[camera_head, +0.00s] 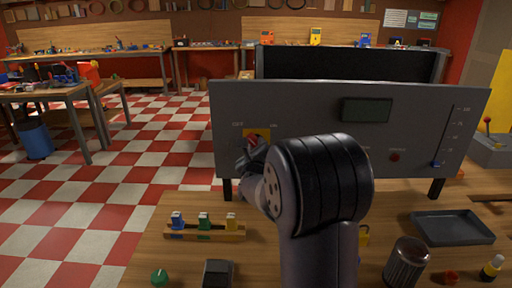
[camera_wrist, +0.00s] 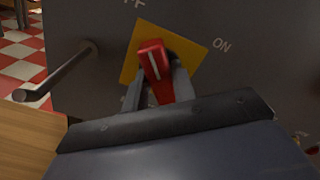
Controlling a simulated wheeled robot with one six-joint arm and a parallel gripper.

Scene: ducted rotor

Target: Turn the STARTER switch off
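The STARTER switch is a red lever (camera_wrist: 153,61) with a white line, on a yellow plate (camera_wrist: 197,52) on the grey panel. In the wrist view, OFF is printed above the plate, partly cut off, and ON to its right. The lever's white line runs nearly upright, leaning toward the OFF side. My gripper (camera_wrist: 160,92) is at the switch, with a grey finger on each side of the red lever. Whether the fingers press on it is not clear. In the head view, my wrist covers part of the switch (camera_head: 253,139) and the plate's lower area.
The grey panel (camera_head: 310,110) stands on a wooden bench, with a dark display (camera_head: 367,110), a red button (camera_head: 395,157) and a blue slider (camera_head: 436,163). A metal bar (camera_wrist: 60,70) sticks out left of the switch. A rack (camera_head: 190,233) and a tray (camera_head: 453,229) lie in front.

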